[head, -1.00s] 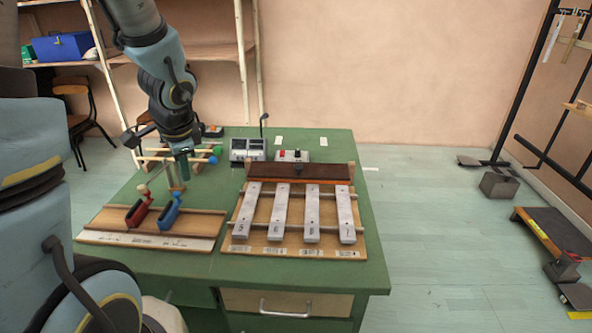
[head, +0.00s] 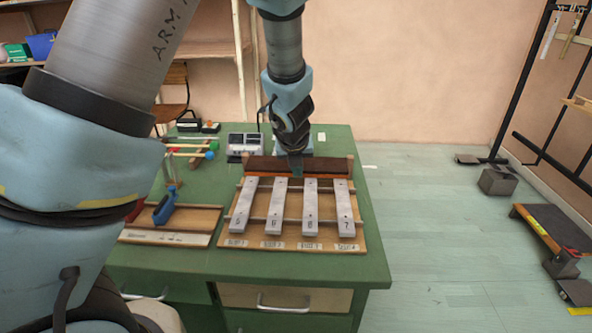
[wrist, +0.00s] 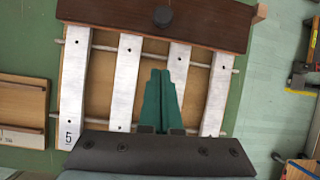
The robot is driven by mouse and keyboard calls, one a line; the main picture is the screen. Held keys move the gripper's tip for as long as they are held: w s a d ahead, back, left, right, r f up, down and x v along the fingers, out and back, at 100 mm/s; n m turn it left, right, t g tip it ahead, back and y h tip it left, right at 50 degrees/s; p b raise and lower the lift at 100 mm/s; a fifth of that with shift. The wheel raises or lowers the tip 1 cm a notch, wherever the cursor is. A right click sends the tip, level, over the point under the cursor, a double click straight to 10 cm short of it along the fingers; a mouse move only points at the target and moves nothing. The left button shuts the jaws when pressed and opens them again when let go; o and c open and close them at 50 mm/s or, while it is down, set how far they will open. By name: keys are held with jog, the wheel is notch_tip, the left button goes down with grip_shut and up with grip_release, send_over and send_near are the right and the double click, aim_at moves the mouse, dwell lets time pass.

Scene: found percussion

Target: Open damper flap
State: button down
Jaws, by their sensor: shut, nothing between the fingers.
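The damper flap (head: 258,165) is a long dark brown board along the far end of the metal-bar instrument. In the wrist view the flap (wrist: 215,24) covers the far ends of the bars and carries a round dark knob (wrist: 163,16). My gripper (head: 297,174) is shut and empty, pointing down close to the middle of the flap in the head view. In the wrist view its green fingers (wrist: 158,75) are together over the gap between the middle bars, short of the knob. The head view hides the knob behind my gripper; contact cannot be told.
Numbered metal bars (head: 313,207) lie on a wooden base. A wooden board with a blue-handled tool (head: 166,206) is at left. A grey box (head: 245,143) stands behind the instrument, and mallets (head: 198,151) lie at back left. The green table's (head: 372,240) right edge is clear.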

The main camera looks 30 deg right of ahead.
aim_at(299, 187)
jog(key=b+x, duration=0.2)
jog(key=x, duration=0.4)
jog(key=shift+w+f+b, duration=0.1)
jog(key=shift+f+b, duration=0.1)
jog(key=shift+b, duration=0.2)
jog(key=r+p, duration=0.1)
jog(key=w+r+p, duration=0.1)
jog(key=p, duration=0.1)
jog(key=shift+d+r, duration=0.15)
jog(key=shift+r, duration=0.2)
jog(key=shift+w+d+r+p, duration=0.25)
jog(key=shift+w+r+p, duration=0.25)
jog(key=shift+w+p, duration=0.2)
jog(key=shift+r+p, duration=0.2)
jog(key=shift+p, duration=0.1)
jog(key=shift+w, duration=0.1)
